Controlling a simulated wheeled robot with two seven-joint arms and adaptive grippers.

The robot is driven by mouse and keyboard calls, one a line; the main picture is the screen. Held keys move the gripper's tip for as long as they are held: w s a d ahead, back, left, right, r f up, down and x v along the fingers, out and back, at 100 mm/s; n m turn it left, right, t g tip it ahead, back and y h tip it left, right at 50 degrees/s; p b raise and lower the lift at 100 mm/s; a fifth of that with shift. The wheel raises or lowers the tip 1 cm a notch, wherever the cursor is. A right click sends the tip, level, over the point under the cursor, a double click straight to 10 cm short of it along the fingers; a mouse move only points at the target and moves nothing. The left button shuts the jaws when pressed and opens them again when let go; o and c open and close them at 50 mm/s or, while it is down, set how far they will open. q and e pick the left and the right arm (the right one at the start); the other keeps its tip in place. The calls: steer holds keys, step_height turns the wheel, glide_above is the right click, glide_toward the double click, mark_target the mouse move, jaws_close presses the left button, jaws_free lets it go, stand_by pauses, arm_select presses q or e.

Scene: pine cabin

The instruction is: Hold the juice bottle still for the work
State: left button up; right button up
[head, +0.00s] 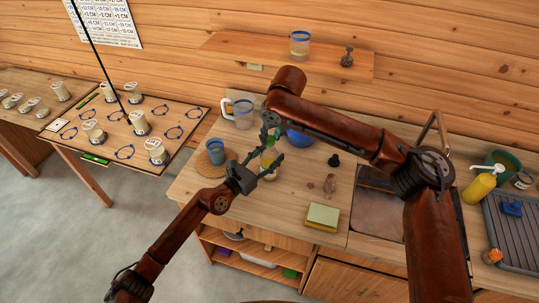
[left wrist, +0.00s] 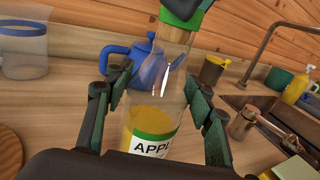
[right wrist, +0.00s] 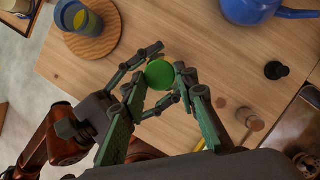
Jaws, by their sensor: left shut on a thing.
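The juice bottle (left wrist: 160,105) is clear, with a green cap, a green-and-white label reading "APPL" and yellow juice low inside. It stands on the wooden counter; in the head view (head: 268,160) the grippers partly hide it. My left gripper (left wrist: 160,92) has a finger on each side of the bottle's body and is shut on it. My right gripper (right wrist: 162,82) comes from above, its fingers on either side of the green cap (right wrist: 160,74). They look spread, with small gaps beside the cap. Its fingertip also shows beside the cap in the left wrist view.
A blue kettle (left wrist: 132,62) stands behind the bottle, and a clear pitcher (head: 240,114) behind to the left. A blue cup (head: 216,151) stands on a round mat at left. A black stopper (head: 333,160), mill (head: 329,185), sponge (head: 322,217) and sink (head: 385,212) are to the right.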

jaws_close()
steer(key=shift+r, duration=0.15)
steer(key=shift+r, duration=2.4)
arm_select(q)
steer(key=o, duration=1.6)
steer(key=shift+o, duration=0.2)
